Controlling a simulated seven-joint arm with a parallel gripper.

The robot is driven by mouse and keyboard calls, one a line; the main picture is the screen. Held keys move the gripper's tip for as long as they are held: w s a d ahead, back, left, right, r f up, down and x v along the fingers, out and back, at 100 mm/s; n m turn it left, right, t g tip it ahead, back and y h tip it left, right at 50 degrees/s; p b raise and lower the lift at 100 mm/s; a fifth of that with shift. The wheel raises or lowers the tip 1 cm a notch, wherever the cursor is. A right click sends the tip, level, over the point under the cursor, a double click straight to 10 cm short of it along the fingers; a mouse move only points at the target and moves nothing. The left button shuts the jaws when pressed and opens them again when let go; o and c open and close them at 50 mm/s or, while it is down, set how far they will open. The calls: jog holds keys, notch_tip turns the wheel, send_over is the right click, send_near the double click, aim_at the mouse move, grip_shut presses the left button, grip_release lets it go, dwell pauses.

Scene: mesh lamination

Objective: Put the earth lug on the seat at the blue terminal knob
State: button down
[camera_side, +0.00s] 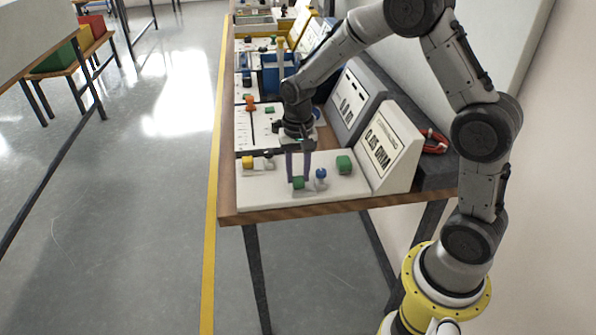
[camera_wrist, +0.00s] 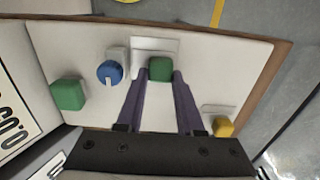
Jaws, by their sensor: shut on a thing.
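My gripper (camera_wrist: 159,74) is shut on a small green block, which I take to be the earth lug (camera_wrist: 160,68). In the side view the lug (camera_side: 298,184) shows low between the purple fingers, close over the white panel; I cannot tell whether it touches. The blue terminal knob (camera_side: 320,174) stands just right of it. In the wrist view the knob (camera_wrist: 110,73) is left of the fingers and apart from them, with a small grey block beside it. The seat at the knob cannot be made out clearly.
A larger green block (camera_side: 344,164) stands right of the knob, and a yellow block (camera_side: 247,162) lies toward the left edge of the white panel (camera_side: 265,193). A sloped meter box (camera_side: 391,150) stands at the right. A pale raised plate (camera_wrist: 142,45) lies by the lug.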

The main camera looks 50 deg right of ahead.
aim_at(298, 177)
jog(key=c, duration=0.5)
grip_release()
jog(key=shift+c, duration=0.2)
notch_tip(298, 177, up, 11)
jog(key=s+a+r+n+t, duration=0.2)
jog(key=s+r+n, duration=0.1)
jog(key=s+r, duration=0.35)
jog(key=s+a+n+t, duration=0.1)
jog(key=s+n, duration=0.2)
jog(key=s, duration=0.5)
jog(key=s+a+n+t, duration=0.1)
jog(key=s+n+t, duration=0.1)
jog(key=s, duration=0.6)
jog(key=shift+s+a+n+t, duration=0.25)
jog(key=shift+a+n+t, duration=0.1)
jog(key=shift+n, duration=0.15)
